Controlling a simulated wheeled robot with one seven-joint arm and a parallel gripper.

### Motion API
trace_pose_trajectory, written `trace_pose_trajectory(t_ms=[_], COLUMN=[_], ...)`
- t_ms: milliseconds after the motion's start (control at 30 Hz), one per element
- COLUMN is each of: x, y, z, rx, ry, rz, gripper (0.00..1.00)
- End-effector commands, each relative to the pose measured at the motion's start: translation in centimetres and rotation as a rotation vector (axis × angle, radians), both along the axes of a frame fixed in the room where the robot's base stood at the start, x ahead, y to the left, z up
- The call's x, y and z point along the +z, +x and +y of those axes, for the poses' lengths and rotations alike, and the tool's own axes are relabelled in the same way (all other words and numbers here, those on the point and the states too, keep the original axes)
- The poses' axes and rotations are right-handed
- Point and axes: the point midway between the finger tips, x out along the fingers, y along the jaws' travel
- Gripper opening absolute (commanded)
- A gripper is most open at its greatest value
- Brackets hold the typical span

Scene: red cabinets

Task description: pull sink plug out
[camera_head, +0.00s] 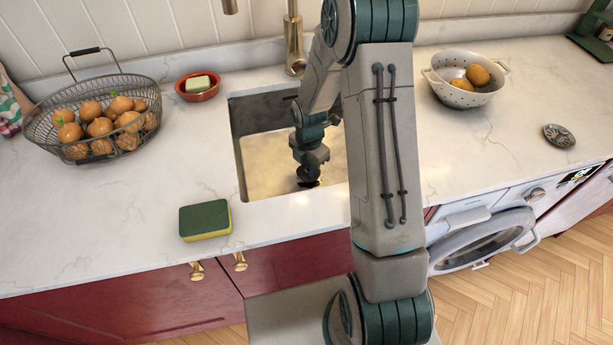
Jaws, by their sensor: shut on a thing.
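The sink (262,181) is a rectangular basin set into the white counter, with a brownish, wet-looking floor. My arm reaches down into it from the right, and my gripper (308,180) is low in the basin near its front right part. A small dark shape, likely the sink plug (309,184), shows at the fingertips. My gripper is shut on it, pointing downward. The fingers are small and dark here, and the drain is hidden under the gripper. I cannot tell whether the plug is seated or lifted.
A brass tap (294,40) stands behind the sink. A green-yellow sponge (205,220) lies at the front left. A wire basket of onions (98,122) and a red soap dish (197,92) stand left. A white colander (463,92) with oranges and a round dark item (559,136) are right.

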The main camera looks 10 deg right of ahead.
Motion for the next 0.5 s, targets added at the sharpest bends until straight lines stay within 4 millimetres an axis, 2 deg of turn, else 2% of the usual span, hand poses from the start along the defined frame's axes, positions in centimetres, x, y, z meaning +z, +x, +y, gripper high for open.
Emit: trace_pose_trajectory(t_ms=[500], x=[3.4], y=[0.0], z=[0.0], rx=[0.000], ry=[0.000], rz=[-0.001], gripper=[0.05])
